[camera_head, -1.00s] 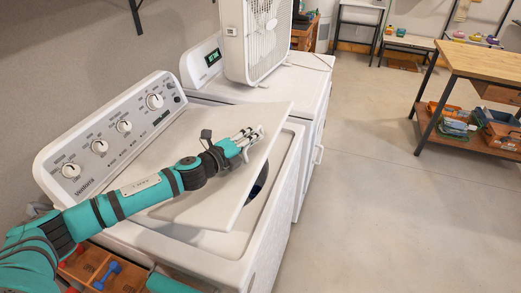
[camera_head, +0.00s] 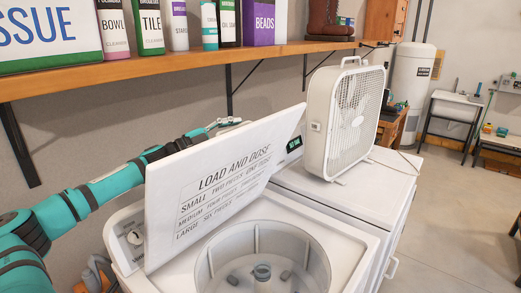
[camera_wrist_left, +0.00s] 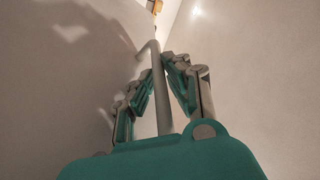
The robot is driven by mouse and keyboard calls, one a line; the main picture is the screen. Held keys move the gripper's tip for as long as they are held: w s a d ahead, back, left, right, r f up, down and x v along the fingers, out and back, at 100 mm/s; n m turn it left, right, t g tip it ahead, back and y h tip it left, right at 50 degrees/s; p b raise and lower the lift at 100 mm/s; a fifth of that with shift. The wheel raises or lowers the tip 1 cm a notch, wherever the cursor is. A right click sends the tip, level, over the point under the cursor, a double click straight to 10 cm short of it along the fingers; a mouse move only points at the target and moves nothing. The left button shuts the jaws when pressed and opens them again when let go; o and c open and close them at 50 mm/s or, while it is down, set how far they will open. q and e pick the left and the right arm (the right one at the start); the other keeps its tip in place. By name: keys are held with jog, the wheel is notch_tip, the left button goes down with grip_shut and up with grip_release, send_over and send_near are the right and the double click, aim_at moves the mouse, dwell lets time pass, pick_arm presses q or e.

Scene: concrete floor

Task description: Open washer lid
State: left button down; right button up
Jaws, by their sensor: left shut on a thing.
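The washer lid (camera_head: 215,165) stands raised and steeply tilted, its printed inner side facing me. Below it the washer's open tub (camera_head: 262,262) shows, with the white top rim (camera_head: 345,240) around it. My left gripper (camera_head: 226,123) is at the lid's upper edge, mostly behind the lid. The lid hides most of the washer's control panel (camera_head: 128,230). My right gripper is not in view.
A wooden shelf (camera_head: 150,68) with boxes and bottles runs along the wall above the lid. A white box fan (camera_head: 345,120) stands on the neighbouring dryer (camera_head: 345,190), right of the lid. The floor (camera_head: 455,210) at the right is open.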

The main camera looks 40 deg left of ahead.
pick_arm(q)
jog(key=a+r+n+p, duration=0.1)
jog(key=a+n, duration=0.1)
jog(key=a, duration=0.4)
jog(key=shift+a+r+t, duration=0.15)
jog(key=shift+r+t, duration=0.1)
jog(key=shift+t, duration=0.15)
jog(key=shift+w, duration=0.1)
jog(key=c, duration=1.6)
grip_release()
jog(key=shift+a+f, duration=0.1)
